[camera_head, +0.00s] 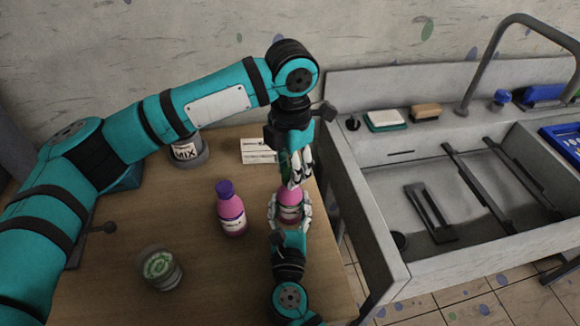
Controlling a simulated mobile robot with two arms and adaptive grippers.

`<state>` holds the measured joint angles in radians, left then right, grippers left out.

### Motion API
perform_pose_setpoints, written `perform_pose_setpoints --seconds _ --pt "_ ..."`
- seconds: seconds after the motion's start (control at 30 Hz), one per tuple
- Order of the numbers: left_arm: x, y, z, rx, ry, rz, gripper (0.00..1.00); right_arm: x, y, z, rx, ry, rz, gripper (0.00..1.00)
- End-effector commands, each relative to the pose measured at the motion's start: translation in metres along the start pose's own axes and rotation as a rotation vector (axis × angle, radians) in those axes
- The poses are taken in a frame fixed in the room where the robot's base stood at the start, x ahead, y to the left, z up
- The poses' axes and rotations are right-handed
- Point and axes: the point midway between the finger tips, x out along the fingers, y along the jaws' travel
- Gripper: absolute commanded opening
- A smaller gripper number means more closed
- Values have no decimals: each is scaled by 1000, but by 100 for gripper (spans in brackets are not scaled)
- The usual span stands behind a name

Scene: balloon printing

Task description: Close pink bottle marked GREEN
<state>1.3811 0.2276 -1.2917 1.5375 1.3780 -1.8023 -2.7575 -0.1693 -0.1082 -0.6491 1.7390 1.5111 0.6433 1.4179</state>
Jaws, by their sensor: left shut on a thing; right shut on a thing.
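A pink bottle (290,206) stands near the right edge of the wooden table (140,290). My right gripper (289,212) is shut around its body from the front. My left gripper (295,172) is above it, pointing down, shut at the bottle's top. Its fingers hide the top, so I cannot tell how the cap sits. A second pink bottle (232,215) with a purple cap (225,187) stands upright to the left, apart from both grippers. The label writing on both bottles is too small to read.
A jar marked MIX (188,151) stands at the back, partly behind my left arm. A white card (258,151) lies beside it. A glass with green contents (159,267) stands at the front left. A sink (400,272) with a tall tap (491,52) adjoins the table's right side.

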Motion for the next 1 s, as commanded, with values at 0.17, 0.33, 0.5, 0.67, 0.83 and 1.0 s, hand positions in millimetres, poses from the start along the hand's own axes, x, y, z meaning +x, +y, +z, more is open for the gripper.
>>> perform_pose_setpoints --seconds 0.17,0.33,0.5,0.67,0.83,1.0 --pt "-1 1 0 21 -2 2 22 0 0 -1 0 2 0 0" --pt "-1 1 0 19 -2 2 34 0 0 -1 0 2 0 0" --pt "-1 1 0 18 -2 2 55 0 0 -1 0 2 0 0" --pt "0 0 0 18 -1 1 55 0 0 -1 0 2 0 0" --pt "-4 0 0 18 -2 2 55 0 0 -1 0 2 0 0" --pt "-23 0 1 19 -3 1 55 0 0 -1 0 2 0 0"
